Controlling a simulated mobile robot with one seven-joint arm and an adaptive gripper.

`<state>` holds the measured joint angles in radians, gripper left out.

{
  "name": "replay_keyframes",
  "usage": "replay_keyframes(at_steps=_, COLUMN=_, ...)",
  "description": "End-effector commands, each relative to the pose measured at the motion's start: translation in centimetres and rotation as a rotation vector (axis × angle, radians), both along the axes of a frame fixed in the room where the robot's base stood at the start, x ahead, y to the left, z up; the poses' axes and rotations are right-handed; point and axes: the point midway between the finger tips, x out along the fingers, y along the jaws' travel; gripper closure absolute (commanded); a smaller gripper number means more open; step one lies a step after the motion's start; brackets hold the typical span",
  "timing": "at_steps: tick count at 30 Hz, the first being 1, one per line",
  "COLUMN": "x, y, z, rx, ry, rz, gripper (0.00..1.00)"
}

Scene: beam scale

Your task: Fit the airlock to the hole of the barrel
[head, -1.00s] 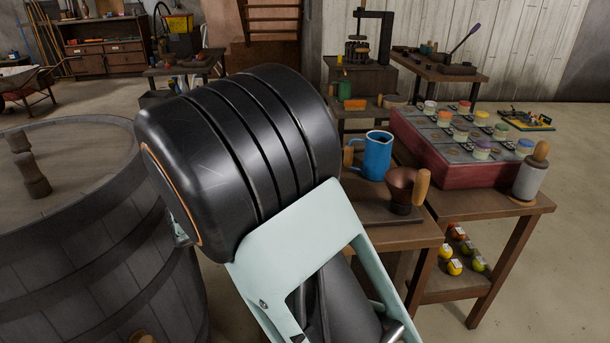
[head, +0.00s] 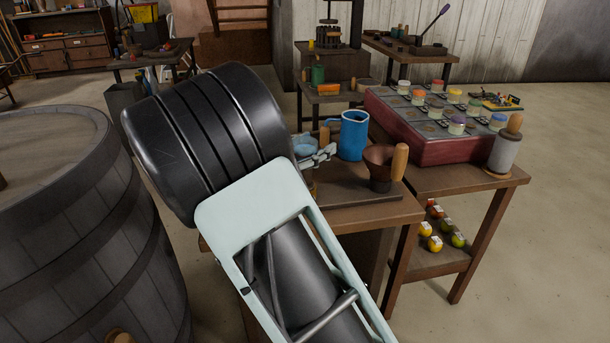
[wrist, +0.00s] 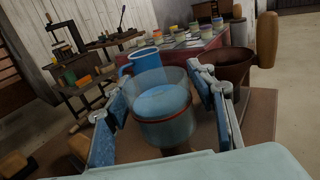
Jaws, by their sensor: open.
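A clear cup-like vessel with pale blue inside and a brown ring low on it (wrist: 163,98) stands on the side table; it looks like the airlock. In the wrist view it lies between the two blue-padded fingers of my gripper (wrist: 160,88), which are apart. I cannot tell if either pad touches it. In the head view my gripper (head: 318,158) is mostly hidden behind my black arm link, and the pale blue vessel (head: 305,143) shows just behind the fingers. The barrel (head: 75,220) stands at the left; its hole is not visible.
A blue jug (head: 353,134) stands close behind the vessel, and a brown funnel-shaped cup with a wooden handle (head: 381,168) to its right. Open floor lies to the right.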

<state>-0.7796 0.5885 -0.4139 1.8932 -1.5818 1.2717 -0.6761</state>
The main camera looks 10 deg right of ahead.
Motion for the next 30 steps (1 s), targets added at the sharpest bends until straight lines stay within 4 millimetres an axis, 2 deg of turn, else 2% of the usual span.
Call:
replay_keyframes(at_steps=4, x=1.2, y=-1.7, z=-0.1, rx=0.001, ry=-0.001, rz=-0.002, gripper=0.49)
replay_keyframes(at_steps=11, x=1.3, y=-1.9, z=0.0, rx=0.001, ry=0.001, rz=0.0, gripper=0.49)
replay_keyframes(at_steps=24, x=1.3, y=-1.8, z=0.0, rx=0.001, ry=0.001, rz=0.0, gripper=0.98)
replay_keyframes(at_steps=25, x=1.3, y=-1.8, z=0.0, rx=0.001, ry=0.001, rz=0.0, gripper=1.0)
replay_keyframes(at_steps=30, x=1.3, y=-1.8, z=0.0, rx=0.001, ry=0.001, rz=0.0, gripper=1.0)
